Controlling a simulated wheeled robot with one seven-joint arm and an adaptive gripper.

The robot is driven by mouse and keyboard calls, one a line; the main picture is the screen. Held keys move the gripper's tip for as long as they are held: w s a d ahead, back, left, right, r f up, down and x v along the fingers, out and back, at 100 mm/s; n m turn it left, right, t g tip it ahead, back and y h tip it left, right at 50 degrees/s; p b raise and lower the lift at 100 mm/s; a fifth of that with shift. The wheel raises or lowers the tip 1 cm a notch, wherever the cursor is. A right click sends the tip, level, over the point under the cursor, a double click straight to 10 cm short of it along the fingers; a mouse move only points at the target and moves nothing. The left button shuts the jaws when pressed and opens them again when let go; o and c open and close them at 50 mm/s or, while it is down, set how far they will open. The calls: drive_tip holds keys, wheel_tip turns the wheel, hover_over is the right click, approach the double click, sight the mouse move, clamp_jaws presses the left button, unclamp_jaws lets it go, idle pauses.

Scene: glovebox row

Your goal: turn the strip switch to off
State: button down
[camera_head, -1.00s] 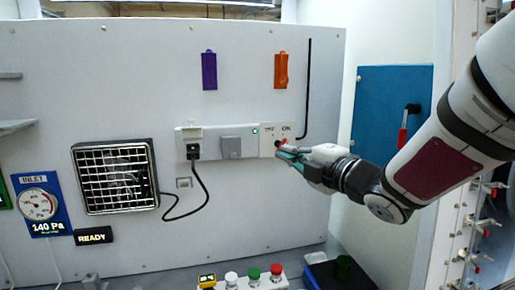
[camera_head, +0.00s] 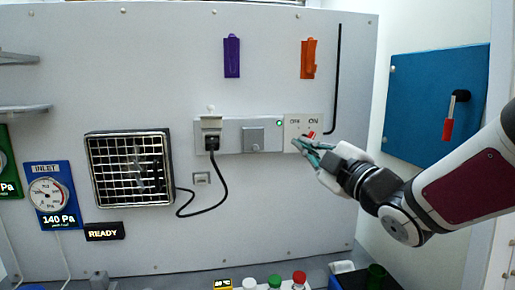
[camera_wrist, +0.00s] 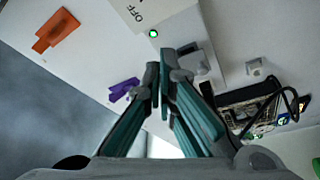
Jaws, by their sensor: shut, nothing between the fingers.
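The strip switch is a pale panel (camera_head: 290,128) marked OFF on its left and ON on its right, at the right end of the white wall strip (camera_head: 232,134). Its red lever (camera_head: 309,134) sits below the ON label, partly hidden by my fingers. A green light (camera_head: 279,124) is lit beside the panel and also shows in the wrist view (camera_wrist: 153,33). My gripper (camera_head: 299,145) is shut and empty, its teal fingertips at the panel's lower part, close to the lever; contact cannot be told. The wrist view shows the fingertips (camera_wrist: 165,62) together near the OFF corner; the lever is hidden there.
A black plug (camera_head: 211,143) with a cord sits in the strip, left of a grey cover (camera_head: 252,138). A purple holder (camera_head: 232,57) and an orange holder (camera_head: 308,59) hang above. A fan grille (camera_head: 130,168) is at left, a blue door (camera_head: 436,105) at right.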

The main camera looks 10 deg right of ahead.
drive_tip(key=w+d+p, duration=0.1)
drive_tip(key=w, duration=0.5)
drive_tip(key=shift+w+d+f, duration=0.2)
drive_tip(key=shift+d+f, duration=0.05)
drive_tip(key=shift+f, duration=0.2)
drive_tip(key=shift+d+f+n, duration=0.2)
drive_tip(key=shift+d+n, duration=0.05)
drive_tip(key=shift+n, duration=0.25)
drive_tip(key=n, duration=0.1)
drive_tip(key=n+g+b, duration=0.1)
drive_tip(key=n, duration=0.1)
drive_tip(key=f+n+g+b, duration=0.1)
drive_tip(key=shift+d+n, duration=0.3)
drive_tip(key=shift+n, duration=0.1)
idle(0.3)
drive_tip(key=shift+a, duration=0.1)
idle(0.3)
